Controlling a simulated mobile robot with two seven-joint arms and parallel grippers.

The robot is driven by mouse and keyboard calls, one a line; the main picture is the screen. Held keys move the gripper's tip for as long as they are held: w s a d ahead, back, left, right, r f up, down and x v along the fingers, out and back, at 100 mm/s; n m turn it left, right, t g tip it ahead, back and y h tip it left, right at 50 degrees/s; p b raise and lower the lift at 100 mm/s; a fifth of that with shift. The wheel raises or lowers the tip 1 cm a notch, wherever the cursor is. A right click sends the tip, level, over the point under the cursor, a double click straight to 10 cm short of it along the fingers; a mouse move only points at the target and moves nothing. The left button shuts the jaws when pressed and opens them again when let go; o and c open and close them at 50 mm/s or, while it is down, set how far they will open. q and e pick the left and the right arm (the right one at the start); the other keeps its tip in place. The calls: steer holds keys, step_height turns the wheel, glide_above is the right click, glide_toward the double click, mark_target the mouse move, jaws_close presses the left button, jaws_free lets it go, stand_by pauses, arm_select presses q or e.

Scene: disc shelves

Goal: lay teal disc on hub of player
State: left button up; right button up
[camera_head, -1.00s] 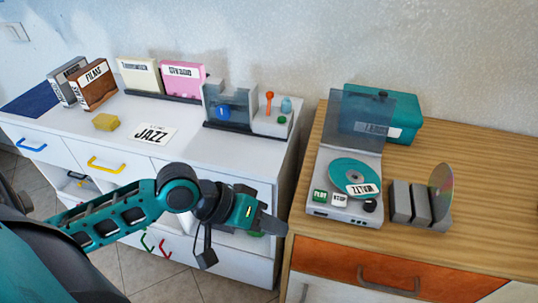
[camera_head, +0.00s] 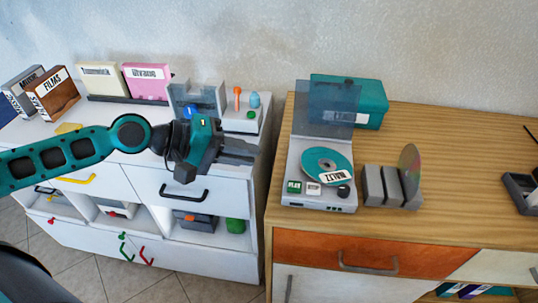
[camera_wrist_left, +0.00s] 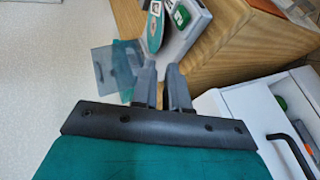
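The teal disc (camera_head: 322,160) with a white "WALTZ" label lies on top of the grey player (camera_head: 320,206), beneath its raised smoky lid (camera_head: 325,105). The hub is hidden or too small to make out. The disc also shows at a steep angle in the left wrist view (camera_wrist_left: 155,30). My left gripper (camera_head: 252,152) is left of the player, over the right end of the white cabinet and apart from the disc. Its two fingers show a narrow empty gap in the left wrist view (camera_wrist_left: 161,72). My right gripper is not seen.
A grey rack (camera_head: 383,186) holding an upright shiny disc (camera_head: 410,165) stands right of the player. A teal box (camera_head: 370,103) is behind. A dark tray (camera_head: 520,192) is at the right edge. A gap separates the white cabinet (camera_head: 235,190) from the wooden one (camera_head: 450,160).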

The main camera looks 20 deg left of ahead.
mark_target(303, 164)
arm_select(q)
steer(key=x, duration=1.2)
steer(key=shift+w+d+f, duration=0.1)
steer(key=shift+d+f, duration=0.05)
steer(key=shift+f, duration=0.05)
jaws_close()
